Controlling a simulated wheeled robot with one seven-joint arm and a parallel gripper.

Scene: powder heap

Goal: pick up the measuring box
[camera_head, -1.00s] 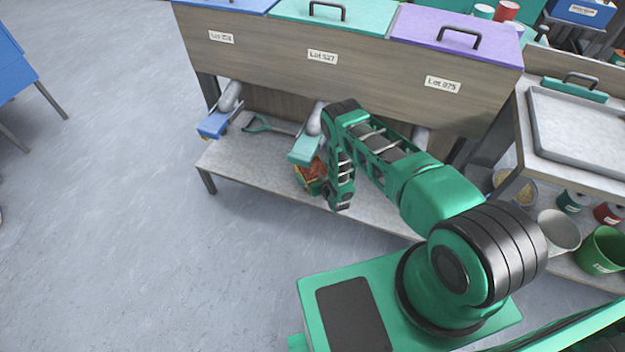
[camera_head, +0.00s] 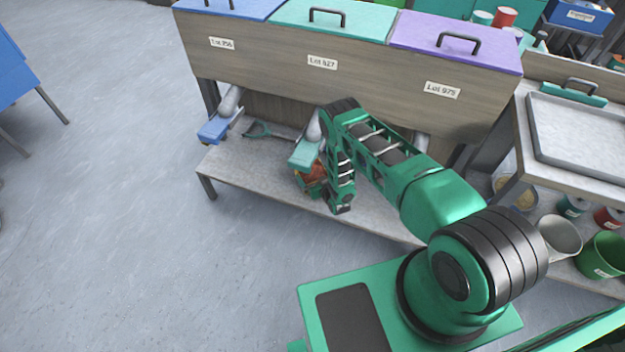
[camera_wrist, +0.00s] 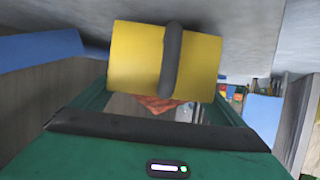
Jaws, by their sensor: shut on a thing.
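The measuring box (camera_head: 313,188) is a small green box with reddish-brown powder in it. It is at the front of the low shelf, below the teal chute gate (camera_head: 304,154). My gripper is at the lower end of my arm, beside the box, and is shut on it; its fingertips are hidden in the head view. In the wrist view, the reddish powder (camera_wrist: 152,103) shows between green walls. A yellow plate (camera_wrist: 137,58) with a dark handle hangs in front of and above it. Whether the box is clear of the shelf cannot be told.
The low grey shelf (camera_head: 237,172) runs under a wooden bin with blue, teal and purple lids. A blue chute gate (camera_head: 214,130) and a green tool (camera_head: 262,130) are to the left. A side table with a tray (camera_head: 585,132) stands right. The floor in front is clear.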

